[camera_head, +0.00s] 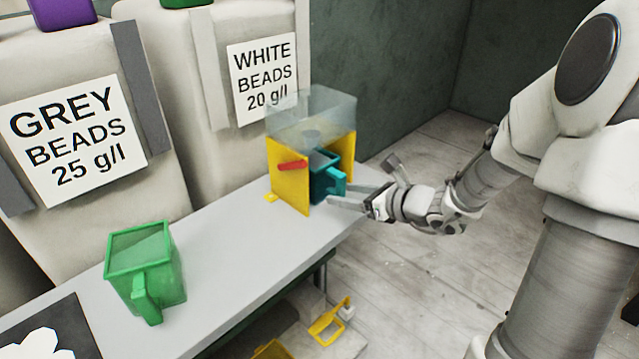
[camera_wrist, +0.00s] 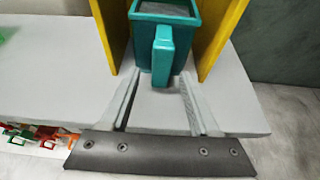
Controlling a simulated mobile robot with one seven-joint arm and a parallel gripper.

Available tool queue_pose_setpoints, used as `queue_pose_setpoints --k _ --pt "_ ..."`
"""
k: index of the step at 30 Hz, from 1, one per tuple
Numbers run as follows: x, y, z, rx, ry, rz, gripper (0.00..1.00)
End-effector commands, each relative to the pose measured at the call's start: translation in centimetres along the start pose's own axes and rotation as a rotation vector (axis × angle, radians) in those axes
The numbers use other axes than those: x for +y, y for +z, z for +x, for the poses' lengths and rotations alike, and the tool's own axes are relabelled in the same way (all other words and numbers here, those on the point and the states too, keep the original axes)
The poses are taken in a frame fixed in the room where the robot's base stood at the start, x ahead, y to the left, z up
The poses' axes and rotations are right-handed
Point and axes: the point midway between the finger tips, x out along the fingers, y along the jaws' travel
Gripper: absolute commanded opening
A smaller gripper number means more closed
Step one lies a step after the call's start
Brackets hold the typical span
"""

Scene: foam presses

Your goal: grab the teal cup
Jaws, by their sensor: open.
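The teal cup (camera_head: 327,176) stands on the bench inside the yellow dispenser frame (camera_head: 289,176), with its handle facing my gripper. In the wrist view the teal cup (camera_wrist: 164,28) is at top centre between the yellow side panels, its handle pointing toward me. Grey material shows inside its top. My gripper (camera_head: 352,195) is at the bench's right end, in front of the cup. In the wrist view the fingers of my gripper (camera_wrist: 160,95) are apart, one on each side of the handle's line. The handle looks just beyond or between the fingertips; contact cannot be told.
A clear hopper (camera_head: 311,117) sits atop the yellow frame, with a red lever (camera_head: 292,165) on its side. A green cup (camera_head: 146,268) stands farther left on the grey bench (camera_head: 230,252). Yellow items (camera_head: 329,322) lie low beneath the bench front. Labelled bead bags stand behind.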

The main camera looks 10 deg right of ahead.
Motion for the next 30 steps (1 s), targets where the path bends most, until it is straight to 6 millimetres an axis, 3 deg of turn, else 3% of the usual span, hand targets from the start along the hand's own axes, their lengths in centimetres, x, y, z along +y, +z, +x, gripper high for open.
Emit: queue_pose_setpoints --k 4,13,23,30 --pt "0.0 -0.1 1.9 -0.001 0.001 -0.001 0.62" --pt "0.0 0.0 2.2 0.0 -0.001 0.0 0.61" --pt "0.0 0.0 2.2 0.0 0.0 0.0 0.01" --pt "0.0 0.0 2.2 0.0 0.0 -0.001 0.0"
